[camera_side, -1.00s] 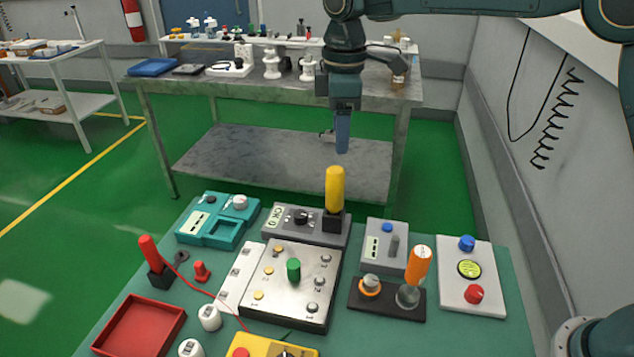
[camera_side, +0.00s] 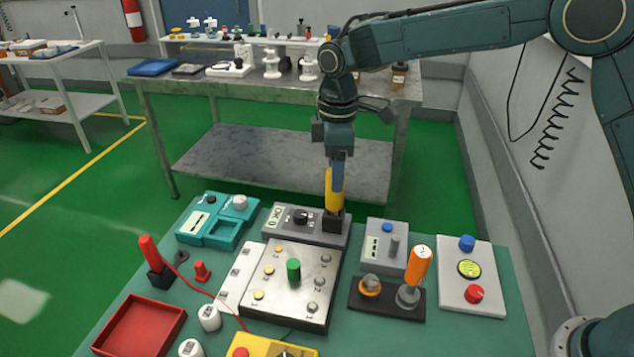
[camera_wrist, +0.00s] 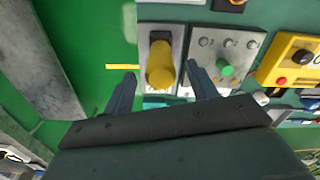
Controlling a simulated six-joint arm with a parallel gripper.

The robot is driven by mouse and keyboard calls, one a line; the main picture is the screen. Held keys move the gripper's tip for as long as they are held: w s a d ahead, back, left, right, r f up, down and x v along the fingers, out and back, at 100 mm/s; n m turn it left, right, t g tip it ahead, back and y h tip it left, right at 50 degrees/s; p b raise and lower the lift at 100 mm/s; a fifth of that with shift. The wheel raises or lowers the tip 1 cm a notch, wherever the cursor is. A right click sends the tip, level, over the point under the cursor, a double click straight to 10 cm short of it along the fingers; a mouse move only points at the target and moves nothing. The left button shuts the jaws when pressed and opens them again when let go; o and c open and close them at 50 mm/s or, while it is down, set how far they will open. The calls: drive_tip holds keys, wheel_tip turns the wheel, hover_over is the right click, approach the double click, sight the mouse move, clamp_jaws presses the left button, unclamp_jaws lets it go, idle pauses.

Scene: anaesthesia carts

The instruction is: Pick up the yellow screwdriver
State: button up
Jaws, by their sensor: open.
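The yellow screwdriver (camera_side: 329,194) stands upright with its lower end in a black square holder (camera_side: 334,222) at the right end of a grey box. My gripper (camera_side: 337,180) has come down over it from above. In the side view a finger overlaps the upper handle and hides part of it. In the wrist view my gripper (camera_wrist: 160,83) is open, and the yellow handle (camera_wrist: 160,68) shows between the two spread fingers, apart from both.
A metal panel with a green knob (camera_side: 293,270) is in front of the grey box. An orange-handled tool (camera_side: 419,266) stands to the right, and a red-handled one (camera_side: 149,252) to the left. A red tray (camera_side: 140,325) lies at the front left.

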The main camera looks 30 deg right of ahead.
drive_tip(key=shift+f, duration=0.45)
drive_tip(key=shift+s+f, duration=0.1)
drive_tip(key=shift+f, duration=2.5)
drive_tip(key=c, duration=1)
drive_tip(key=shift+r, duration=0.2)
wheel_tip(320, 180, up, 20)
drive_tip(key=shift+f, duration=0.1)
